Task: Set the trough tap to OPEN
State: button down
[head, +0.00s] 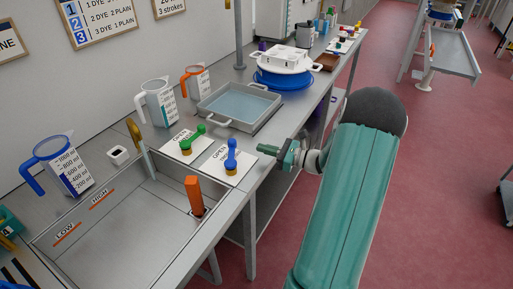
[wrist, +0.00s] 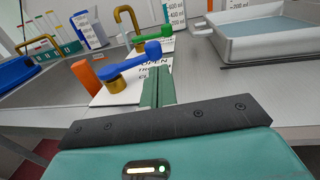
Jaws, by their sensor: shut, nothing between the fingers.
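Two lever taps stand on white cards at the bench edge, one blue (head: 231,154) and one green (head: 193,137). Each has a brass base, and OPEN is printed on the cards. In the wrist view the blue lever (wrist: 132,64) is nearest, with the green lever (wrist: 152,35) behind it. The metal trough (head: 120,235) has a brass spout (head: 134,132) and LOW and HIGH marks. My gripper (head: 267,149) is shut and empty, right of the blue lever; its fingers (wrist: 158,86) look close to it.
An orange upright post (head: 194,195) stands in the trough's near right corner. A grey tray of water (head: 240,104) sits behind the taps. Jugs stand along the wall: blue-handled (head: 70,168), white-handled (head: 160,103) and orange-handled (head: 196,82). The red floor right of the bench is clear nearby.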

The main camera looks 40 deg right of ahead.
jog(key=d+v, duration=0.1)
jog(key=v, duration=0.6)
jog(key=shift+w, duration=0.3)
jog(key=shift+a, duration=0.1)
